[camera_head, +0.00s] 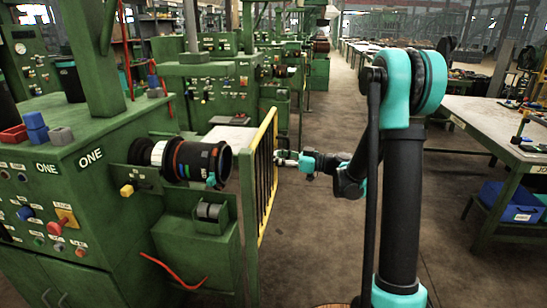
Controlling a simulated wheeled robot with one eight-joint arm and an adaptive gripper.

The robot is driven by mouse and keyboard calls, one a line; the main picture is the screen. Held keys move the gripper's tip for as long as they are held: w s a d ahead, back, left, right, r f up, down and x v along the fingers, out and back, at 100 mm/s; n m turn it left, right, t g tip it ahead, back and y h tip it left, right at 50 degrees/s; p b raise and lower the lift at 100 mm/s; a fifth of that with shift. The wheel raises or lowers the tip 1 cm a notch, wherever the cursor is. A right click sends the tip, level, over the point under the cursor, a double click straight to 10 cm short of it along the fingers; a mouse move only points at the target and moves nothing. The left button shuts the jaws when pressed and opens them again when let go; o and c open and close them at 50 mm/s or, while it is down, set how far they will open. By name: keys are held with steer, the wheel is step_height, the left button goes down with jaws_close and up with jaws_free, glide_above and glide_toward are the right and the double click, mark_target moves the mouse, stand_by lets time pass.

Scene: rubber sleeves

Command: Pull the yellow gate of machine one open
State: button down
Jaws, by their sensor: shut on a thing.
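The yellow gate (276,132) is a tall barred frame beside green machine one (105,195), seen at a steep angle just right of the machine's black cylinder (200,161). My gripper (281,157) is at the gate's far upright edge, about mid-height, and comes to it from the right. It is shut on the gate's edge. The fingertips are small in this view, so the exact grip is hard to see. My teal and black arm reaches to it from the right foreground.
A work table (487,125) with tools stands on the right, with a blue bin (507,201) below. More green machines (222,85) line the left behind machine one. The floor (320,225) between the gate and the table is clear apart from my arm.

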steer(key=shift+s+a, duration=0.15)
steer(key=shift+s, duration=0.05)
steer(key=c, duration=1.6)
jaws_free()
steer(key=shift+a, duration=0.1)
steer(key=shift+s+v, duration=0.2)
steer(key=shift+v, duration=3.15)
steer(key=shift+s+v, duration=0.15)
steer(key=shift+v, duration=3.2)
steer(key=shift+s+v, duration=0.2)
steer(key=shift+v, duration=3.1)
steer(key=shift+a, duration=0.1)
steer(key=v, duration=1.2)
